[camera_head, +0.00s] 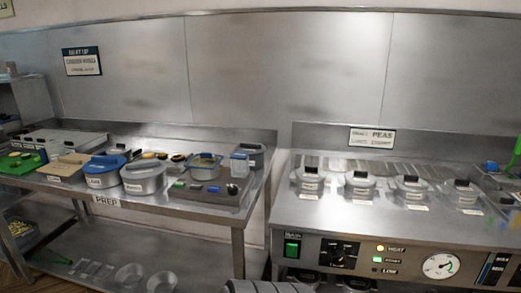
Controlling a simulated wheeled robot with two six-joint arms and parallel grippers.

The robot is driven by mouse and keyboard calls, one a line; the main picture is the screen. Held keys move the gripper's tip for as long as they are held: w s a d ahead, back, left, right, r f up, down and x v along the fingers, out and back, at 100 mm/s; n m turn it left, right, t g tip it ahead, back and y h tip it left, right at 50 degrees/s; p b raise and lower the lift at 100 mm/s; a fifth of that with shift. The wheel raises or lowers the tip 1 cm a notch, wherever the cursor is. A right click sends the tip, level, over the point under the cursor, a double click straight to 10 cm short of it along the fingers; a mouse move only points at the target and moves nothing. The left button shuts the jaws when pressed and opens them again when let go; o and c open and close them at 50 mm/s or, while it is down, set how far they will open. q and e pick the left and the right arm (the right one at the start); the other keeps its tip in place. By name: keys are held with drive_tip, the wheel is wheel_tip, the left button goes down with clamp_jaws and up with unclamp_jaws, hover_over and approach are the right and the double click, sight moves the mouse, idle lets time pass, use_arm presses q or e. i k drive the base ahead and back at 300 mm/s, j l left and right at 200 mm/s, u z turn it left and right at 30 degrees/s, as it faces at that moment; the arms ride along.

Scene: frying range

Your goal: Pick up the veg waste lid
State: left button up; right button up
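On the prep table (170,205) at left stand lidded containers with labels too small to read, so I cannot tell which is the veg waste one. One has a blue lid (103,162) with a handle. Next to it on the right, a grey pot has a grey lid (144,169) with a handle. Another grey lidded container (252,155) stands at the table's back right. The lids I can see sit on their containers. Neither of my grippers can be made out in this view.
A green board (20,165) lies at the table's left end. A heated counter (390,225) with several small lidded pots (358,184) and a front control panel stands at right. A gap separates table and counter. Clear bowls (130,276) sit on the shelf below.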

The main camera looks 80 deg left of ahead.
sight(254, 149)
drive_tip(key=u, duration=1.85)
